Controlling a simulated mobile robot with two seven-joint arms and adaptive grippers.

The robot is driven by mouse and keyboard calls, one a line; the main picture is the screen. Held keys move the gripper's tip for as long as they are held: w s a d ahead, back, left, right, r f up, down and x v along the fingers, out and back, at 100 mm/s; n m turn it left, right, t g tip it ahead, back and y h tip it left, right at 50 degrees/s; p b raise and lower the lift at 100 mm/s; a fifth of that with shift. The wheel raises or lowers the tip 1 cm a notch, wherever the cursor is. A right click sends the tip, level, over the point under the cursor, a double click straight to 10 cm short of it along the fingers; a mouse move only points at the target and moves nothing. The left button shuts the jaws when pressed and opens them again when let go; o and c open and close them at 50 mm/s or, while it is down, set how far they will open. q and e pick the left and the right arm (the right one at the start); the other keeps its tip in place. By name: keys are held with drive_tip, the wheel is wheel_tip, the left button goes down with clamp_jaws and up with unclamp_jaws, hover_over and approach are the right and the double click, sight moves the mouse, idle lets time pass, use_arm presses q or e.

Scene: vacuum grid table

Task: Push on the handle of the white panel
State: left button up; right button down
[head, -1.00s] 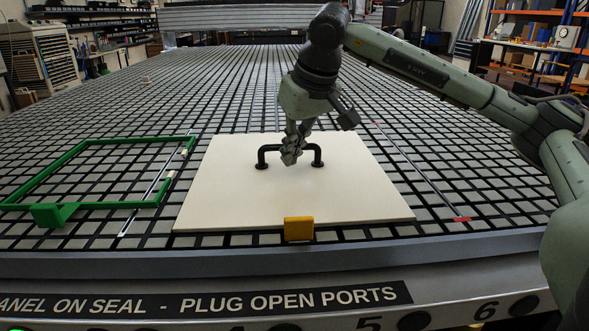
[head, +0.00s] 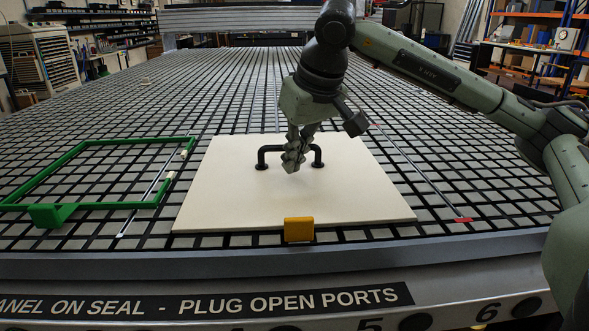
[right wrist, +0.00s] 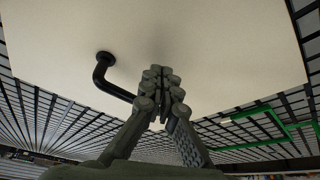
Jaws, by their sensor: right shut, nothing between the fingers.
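The white panel (head: 245,195) lies flat on the black grid table. Its black bar handle (head: 266,150) stands on the panel's far half, with one foot at each end. My right gripper (head: 292,168) is shut and empty, pointing down in front of the middle of the handle and hiding part of its bar. In the right wrist view the shut fingertips (right wrist: 161,75) are beside the handle (right wrist: 103,75), whose one foot and bent bar show on the left. I cannot tell whether the fingers touch the handle. My left gripper is not in view.
A yellow block (head: 298,230) sits at the panel's front edge. A green frame (head: 90,205) lies on the grid to the left. Thin strips with a red end (head: 463,220) lie to the right. The grid (head: 200,100) behind the panel is mostly clear.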

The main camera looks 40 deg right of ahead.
wheel_tip(320, 180, up, 8)
drive_tip(key=p, duration=0.5)
drive_tip(key=shift+f, duration=0.2)
